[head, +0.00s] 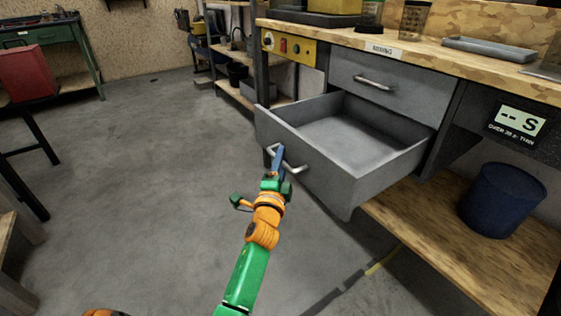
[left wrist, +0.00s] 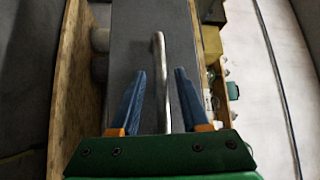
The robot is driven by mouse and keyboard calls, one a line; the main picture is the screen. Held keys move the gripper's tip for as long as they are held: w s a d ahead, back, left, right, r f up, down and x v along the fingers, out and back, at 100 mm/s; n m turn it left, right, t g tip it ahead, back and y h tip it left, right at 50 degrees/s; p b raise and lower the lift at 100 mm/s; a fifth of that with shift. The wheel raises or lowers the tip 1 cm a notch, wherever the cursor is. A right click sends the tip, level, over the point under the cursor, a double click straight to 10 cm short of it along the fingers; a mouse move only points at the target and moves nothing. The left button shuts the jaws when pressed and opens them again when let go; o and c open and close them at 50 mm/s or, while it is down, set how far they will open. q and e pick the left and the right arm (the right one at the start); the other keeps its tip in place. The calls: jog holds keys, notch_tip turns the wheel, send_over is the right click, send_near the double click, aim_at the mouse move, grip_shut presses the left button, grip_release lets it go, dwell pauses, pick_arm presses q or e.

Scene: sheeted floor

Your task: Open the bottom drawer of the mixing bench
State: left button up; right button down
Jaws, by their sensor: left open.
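The mixing bench (head: 470,58) has a wooden top and a small sign on its edge. Its grey bottom drawer (head: 372,182) is pulled well out and looks empty inside. The drawer's metal bar handle (head: 294,168) is on its front face. My left gripper (head: 279,158) is at the handle's left end in the head view. In the left wrist view, my left gripper (left wrist: 160,74) is open, with the handle (left wrist: 160,50) between its two blue fingers and a gap on each side. The drawer front (left wrist: 127,40) lies behind it. My right gripper is not in view.
The upper drawer (head: 395,92) is shut. A dark blue bin (head: 502,200) stands on the low wooden shelf (head: 450,245) at right. A red box (head: 27,72) is at far left. The concrete floor (head: 150,170) left of the drawer is clear.

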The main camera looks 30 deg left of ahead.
pick_arm(q)
jog(key=shift+s+d, duration=0.15)
jog(key=shift+s, duration=0.25)
jog(key=v, duration=0.6)
jog(key=shift+p, duration=0.4)
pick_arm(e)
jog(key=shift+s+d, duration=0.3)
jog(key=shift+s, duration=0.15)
pick_arm(q)
jog(key=shift+s+f, duration=0.1)
